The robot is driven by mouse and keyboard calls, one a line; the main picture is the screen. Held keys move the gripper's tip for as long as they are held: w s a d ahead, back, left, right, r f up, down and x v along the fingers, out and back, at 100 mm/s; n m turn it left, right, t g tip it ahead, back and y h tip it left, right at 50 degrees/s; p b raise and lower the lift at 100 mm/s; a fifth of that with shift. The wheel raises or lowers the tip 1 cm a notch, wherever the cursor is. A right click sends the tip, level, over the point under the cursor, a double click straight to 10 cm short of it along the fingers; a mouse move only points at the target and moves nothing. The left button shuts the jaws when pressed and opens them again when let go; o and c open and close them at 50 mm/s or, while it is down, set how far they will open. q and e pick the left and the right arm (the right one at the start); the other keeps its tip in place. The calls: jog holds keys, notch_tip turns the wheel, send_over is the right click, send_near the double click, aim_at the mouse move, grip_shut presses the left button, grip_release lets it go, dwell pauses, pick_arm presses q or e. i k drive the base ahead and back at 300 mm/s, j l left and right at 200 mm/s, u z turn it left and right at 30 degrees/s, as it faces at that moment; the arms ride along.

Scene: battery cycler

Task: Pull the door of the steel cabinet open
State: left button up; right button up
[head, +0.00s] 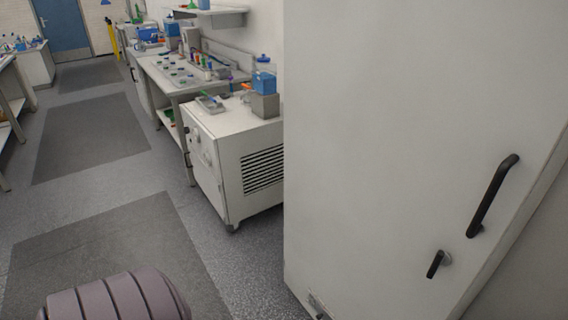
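The steel cabinet's door (390,130) is a large plain off-white panel that fills the right half of the head view. A long black bar handle (492,196) is fixed near its right edge, slanting in the picture. A small black lever (436,264) on a metal mount sits below and left of the handle. I cannot tell whether the door is fully shut. Neither of my grippers shows, and nothing touches the handle. A ridged mauve-grey rounded part at the bottom left seems to be mine.
A white wheeled unit (207,180) with a side vent stands left of the cabinet. Behind it runs a lab bench (183,86) with small items. Dark mats (125,255) lie on the clear grey floor to the left. A blue door (62,28) is far back.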

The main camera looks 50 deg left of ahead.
aim_at(414, 130)
jog(key=u, duration=1.1)
jog(key=k+z, duration=0.2)
jog(key=i+l, duration=0.05)
jog(key=i, duration=0.05)
